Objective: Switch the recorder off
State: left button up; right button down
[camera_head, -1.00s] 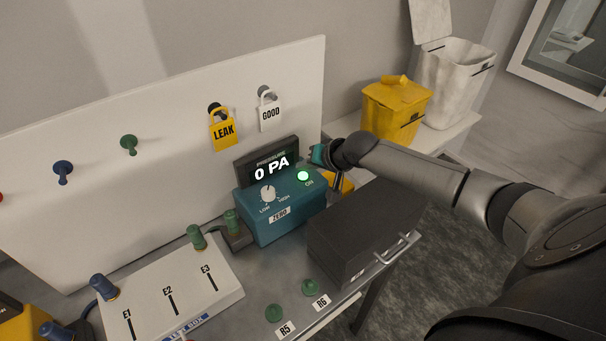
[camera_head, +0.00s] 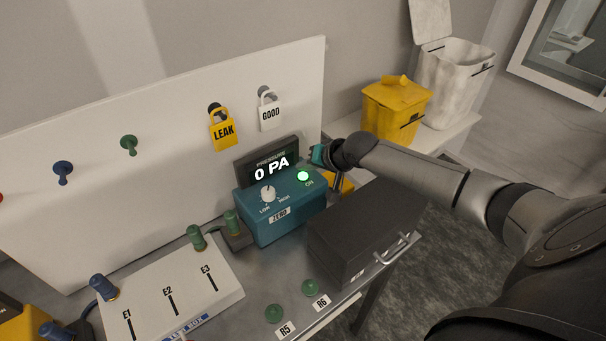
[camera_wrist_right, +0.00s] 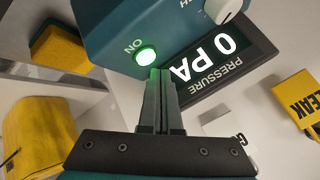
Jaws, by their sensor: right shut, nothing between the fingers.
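The recorder is a teal box (camera_head: 262,215) with a dark display (camera_head: 270,170) reading "0 PA". Its round button (camera_head: 303,176), marked "ON", glows green. A white knob (camera_head: 268,194) marked LOW and HIGH sits on the same top face. My right gripper (camera_head: 318,155) is beside the display, near the glowing button. In the right wrist view my right gripper (camera_wrist_right: 163,75) is shut and empty, with its fingertips just next to the lit button (camera_wrist_right: 146,56). I cannot tell whether they touch it. My left gripper is not in view.
A dark grey box (camera_head: 350,240) with a handle stands right of the recorder. A white panel (camera_head: 100,120) behind holds LEAK (camera_head: 223,132) and GOOD (camera_head: 270,115) tags. A white test box (camera_head: 170,295) lies at the front left. A yellow bin (camera_head: 392,108) stands behind my right arm.

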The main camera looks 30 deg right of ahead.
jog(key=shift+f, duration=0.1)
dwell(0.4)
jog(key=shift+f, duration=0.35)
jog(key=shift+f, duration=0.45)
dwell(0.5)
dwell(0.4)
jog(key=shift+r+p, duration=0.85)
jog(key=shift+p, duration=0.15)
notch_tip(320, 180, up, 3)
jog(key=p, duration=0.3)
notch_tip(320, 180, up, 2)
jog(key=shift+p, duration=0.95)
